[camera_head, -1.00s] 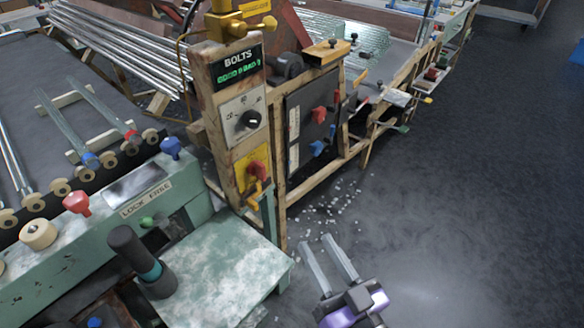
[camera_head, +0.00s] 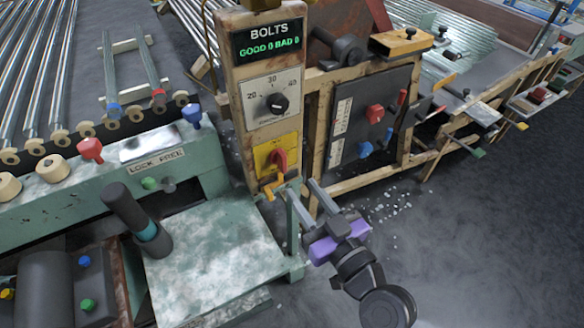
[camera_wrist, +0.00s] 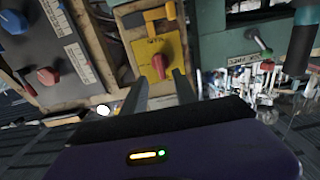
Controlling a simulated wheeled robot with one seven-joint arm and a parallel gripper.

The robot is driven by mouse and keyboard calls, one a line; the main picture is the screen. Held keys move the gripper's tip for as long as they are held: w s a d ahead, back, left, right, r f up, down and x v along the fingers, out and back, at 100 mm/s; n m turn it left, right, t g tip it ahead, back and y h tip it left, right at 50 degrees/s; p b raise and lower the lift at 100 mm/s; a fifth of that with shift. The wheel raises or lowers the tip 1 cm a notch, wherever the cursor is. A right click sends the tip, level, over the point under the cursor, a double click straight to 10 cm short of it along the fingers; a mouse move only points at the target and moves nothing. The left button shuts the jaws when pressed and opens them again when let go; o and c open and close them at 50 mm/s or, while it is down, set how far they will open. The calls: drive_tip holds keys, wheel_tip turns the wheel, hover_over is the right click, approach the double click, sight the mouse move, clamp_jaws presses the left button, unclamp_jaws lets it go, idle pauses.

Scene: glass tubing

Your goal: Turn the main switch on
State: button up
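A red rotary switch (camera_head: 279,160) sits on a yellow plate (camera_head: 263,155) low on the wooden post, under the BOLTS display and a dial. I take it as the main switch. In the wrist view the red knob (camera_wrist: 160,65) on its yellow plate (camera_wrist: 146,52) shows just beyond and between the fingertips. My gripper (camera_head: 298,187) is open and empty, a little below and right of the switch in the head view, its fingers pointing toward the post. It appears apart from the knob, though the exact gap is hard to tell.
A yellow handle (camera_head: 272,187) juts out just below the switch. A dark panel with red and blue knobs (camera_head: 375,113) stands to the right. A green bench (camera_head: 210,262) with a black lever (camera_head: 130,212) is at the left. Open floor lies to the right.

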sight(285, 167)
drive_tip(key=p+x, duration=0.1)
drive_tip(key=x, duration=0.6)
drive_tip(key=shift+w+a, duration=0.1)
clamp_jaws()
